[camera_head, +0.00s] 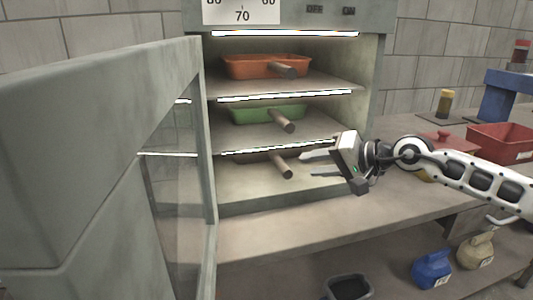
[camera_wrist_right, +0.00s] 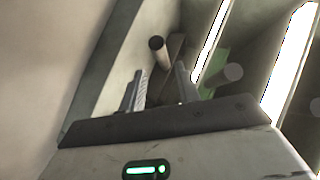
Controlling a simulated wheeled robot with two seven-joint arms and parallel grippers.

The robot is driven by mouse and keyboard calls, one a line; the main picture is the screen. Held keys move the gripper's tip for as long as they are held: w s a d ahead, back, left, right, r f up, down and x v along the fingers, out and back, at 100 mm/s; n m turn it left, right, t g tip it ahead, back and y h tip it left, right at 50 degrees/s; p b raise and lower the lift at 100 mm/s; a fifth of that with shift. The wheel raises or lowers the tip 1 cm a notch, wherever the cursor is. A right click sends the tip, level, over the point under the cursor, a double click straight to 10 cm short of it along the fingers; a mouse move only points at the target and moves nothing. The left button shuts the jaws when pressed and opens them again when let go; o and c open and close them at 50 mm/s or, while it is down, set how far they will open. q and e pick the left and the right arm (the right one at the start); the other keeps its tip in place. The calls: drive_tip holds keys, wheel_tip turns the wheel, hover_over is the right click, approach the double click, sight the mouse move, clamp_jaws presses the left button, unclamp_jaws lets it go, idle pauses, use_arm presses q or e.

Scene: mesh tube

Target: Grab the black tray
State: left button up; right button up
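A dark, brownish tray (camera_head: 252,157) sits in the lowest level of the open oven in the head view, partly in shadow. Its round brown handle (camera_head: 282,166) sticks out toward the front. My right gripper (camera_head: 307,166) is open and empty, just right of this handle, with its fingers pointing left into the oven. In the right wrist view the handle end (camera_wrist_right: 158,45) shows ahead of and between the two fingertips (camera_wrist_right: 160,70), apart from them. My left gripper is not in view.
An orange tray (camera_head: 262,66) and a green tray (camera_head: 265,113) sit on the shelves above, handles outward. The oven door (camera_head: 100,160) stands open at left. A red bin (camera_head: 503,143) is on the counter at right. A black container (camera_head: 348,287) stands below.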

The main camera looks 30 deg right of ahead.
drive_tip(key=shift+b+x, duration=0.35)
drive_tip(key=shift+x, duration=0.75)
drive_tip(key=shift+w+r, duration=0.1)
drive_tip(key=shift+w, duration=0.05)
drive_tip(key=shift+w+a+p, duration=0.3)
drive_tip(key=shift+w+p, duration=0.1)
drive_tip(key=shift+w, duration=0.1)
drive_tip(key=shift+f+p+x, duration=0.15)
drive_tip(key=shift+p+x, duration=0.1)
drive_tip(key=shift+x, duration=0.75)
drive_tip(key=shift+f+p+x, duration=0.2)
drive_tip(key=shift+x, duration=0.8)
drive_tip(key=shift+s, duration=0.2)
clamp_jaws()
drive_tip(key=shift+r, duration=0.1)
